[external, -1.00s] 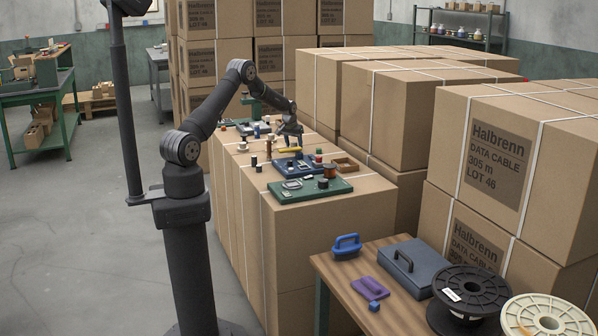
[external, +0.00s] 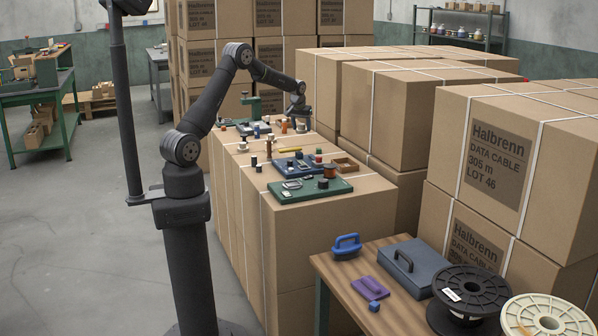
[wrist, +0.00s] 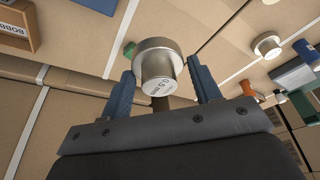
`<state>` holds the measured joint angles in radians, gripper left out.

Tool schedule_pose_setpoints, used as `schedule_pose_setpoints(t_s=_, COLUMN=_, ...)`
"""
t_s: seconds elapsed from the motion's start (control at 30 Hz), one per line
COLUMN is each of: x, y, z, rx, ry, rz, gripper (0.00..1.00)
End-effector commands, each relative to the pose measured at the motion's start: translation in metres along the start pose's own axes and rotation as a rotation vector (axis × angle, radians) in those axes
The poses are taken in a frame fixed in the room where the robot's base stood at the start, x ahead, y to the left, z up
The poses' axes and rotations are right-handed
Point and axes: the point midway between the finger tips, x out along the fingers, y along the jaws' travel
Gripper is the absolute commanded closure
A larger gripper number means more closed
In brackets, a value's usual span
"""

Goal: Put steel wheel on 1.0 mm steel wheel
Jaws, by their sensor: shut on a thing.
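My gripper (external: 299,118) is over the far part of the carton top in the external view. In the wrist view its blue fingers (wrist: 163,78) are shut on a steel wheel (wrist: 154,57), a silvery flanged spool with a printed label on its face. The wheel is held above the carton surface. Another pale metallic round piece (wrist: 267,45) stands on the cartons at the upper right of the wrist view, apart from the held wheel. I cannot read its size. The held wheel is too small to make out in the external view.
Green (external: 342,187) and blue (external: 282,166) trays with spools lie on the nearer carton top. An open wooden box (external: 348,166) is beside them, with several loose spools around. Tall cartons (external: 385,115) stand to the right. An orange spool (wrist: 247,94) shows in the wrist view.

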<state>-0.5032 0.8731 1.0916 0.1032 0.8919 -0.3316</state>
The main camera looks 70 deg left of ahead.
Motion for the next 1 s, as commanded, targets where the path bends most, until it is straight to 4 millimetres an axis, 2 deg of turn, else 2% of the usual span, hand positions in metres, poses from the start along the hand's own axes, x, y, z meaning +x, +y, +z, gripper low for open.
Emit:
schedule_pose_setpoints(t_s=0.03, x=0.000, y=-0.017, z=-0.015, rx=-0.047, ry=0.003, rz=-0.015, gripper=0.69)
schedule_pose_setpoints(t_s=0.2, x=-0.004, y=-0.073, z=-0.056, rx=-0.218, ry=0.002, rz=-0.067, gripper=0.69)
schedule_pose_setpoints(t_s=0.3, x=-0.007, y=-0.101, z=-0.073, rx=-0.299, ry=0.003, rz=-0.093, gripper=0.69)
schedule_pose_setpoints(t_s=0.47, x=-0.009, y=-0.128, z=-0.086, rx=-0.373, ry=0.002, rz=-0.116, gripper=0.69)
schedule_pose_setpoints(t_s=0.57, x=-0.001, y=-0.142, z=-0.090, rx=-0.387, ry=0.001, rz=-0.120, gripper=0.69)
schedule_pose_setpoints(t_s=0.83, x=0.042, y=-0.196, z=-0.107, rx=-0.387, ry=0.001, rz=-0.121, gripper=0.69)
schedule_pose_setpoints(t_s=1.0, x=0.064, y=-0.222, z=-0.116, rx=-0.386, ry=0.002, rz=-0.119, gripper=0.69)
